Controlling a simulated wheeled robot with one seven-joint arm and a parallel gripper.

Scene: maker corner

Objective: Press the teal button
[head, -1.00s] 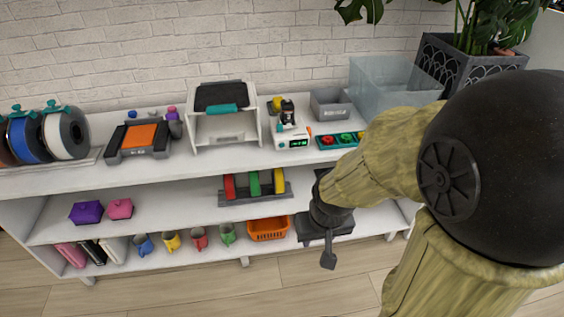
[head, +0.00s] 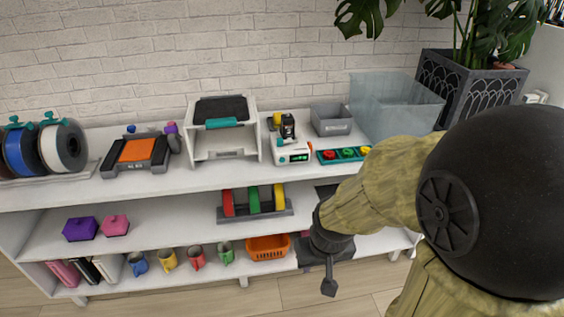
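A small teal button (head: 281,159) appears on the front of a white device (head: 290,149) with a lit green display, on the shelf top right of centre. A teal-edged panel (head: 322,157) with red, green and yellow round knobs lies just right of it. My gripper (head: 329,284) hangs in front of the lower shelves, below and apart from the device. It points down, and only one dark finger shows clearly, so its opening cannot be told.
A white printer-like machine (head: 250,143) stands left of the device. A grey bin (head: 331,121) and a clear tub (head: 395,112) stand behind and to the right. An orange-topped machine (head: 137,150) and filament spools (head: 62,148) are farther left. The lower shelves hold mugs and an orange basket (head: 268,248).

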